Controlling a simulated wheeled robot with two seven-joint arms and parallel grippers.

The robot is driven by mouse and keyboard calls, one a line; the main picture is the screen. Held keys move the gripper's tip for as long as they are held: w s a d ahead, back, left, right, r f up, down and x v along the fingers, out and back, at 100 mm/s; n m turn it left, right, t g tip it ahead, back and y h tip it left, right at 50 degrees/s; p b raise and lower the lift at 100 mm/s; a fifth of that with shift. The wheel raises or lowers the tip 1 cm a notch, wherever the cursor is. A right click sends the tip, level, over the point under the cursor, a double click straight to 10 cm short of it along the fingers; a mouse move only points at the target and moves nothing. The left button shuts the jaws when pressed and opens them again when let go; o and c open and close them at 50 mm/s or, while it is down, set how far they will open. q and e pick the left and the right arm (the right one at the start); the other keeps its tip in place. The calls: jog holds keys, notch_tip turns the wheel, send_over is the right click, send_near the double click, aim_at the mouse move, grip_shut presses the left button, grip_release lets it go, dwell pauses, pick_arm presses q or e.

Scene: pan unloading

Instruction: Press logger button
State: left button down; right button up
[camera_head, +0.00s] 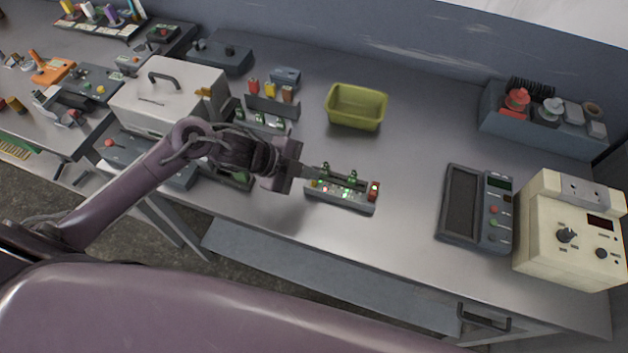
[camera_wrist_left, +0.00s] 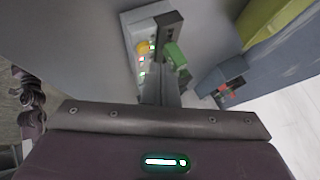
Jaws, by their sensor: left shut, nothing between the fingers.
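A small grey box with lit green lights (camera_head: 340,195) stands near the table's front edge. It has a red button (camera_head: 374,187) at its right end and green clips along its back. No readable label shows whether it is the logger. My left gripper (camera_head: 312,177) is shut and empty, its fingertips at the box's left end. In the left wrist view the shut fingers (camera_wrist_left: 168,20) reach over the lit box (camera_wrist_left: 133,30), beside a yellow button (camera_wrist_left: 142,47) and a green clip (camera_wrist_left: 176,55). Contact cannot be told. My right gripper is out of view.
A yellow-green bin (camera_head: 356,107) stands behind the box. A grey scale-like device (camera_head: 465,205) and a cream instrument (camera_head: 570,230) stand to the right. A lidded metal case (camera_head: 168,95) stands left, behind my left arm. The table between box and scale is clear.

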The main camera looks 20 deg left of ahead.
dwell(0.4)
pick_arm(q)
jog(key=shift+f, duration=0.45)
jog(key=shift+f+b, duration=0.45)
jog(key=shift+b, duration=0.1)
dwell(0.4)
jog(key=shift+r, duration=0.15)
jog(key=shift+r+p, duration=0.8)
jog(key=shift+p, duration=0.1)
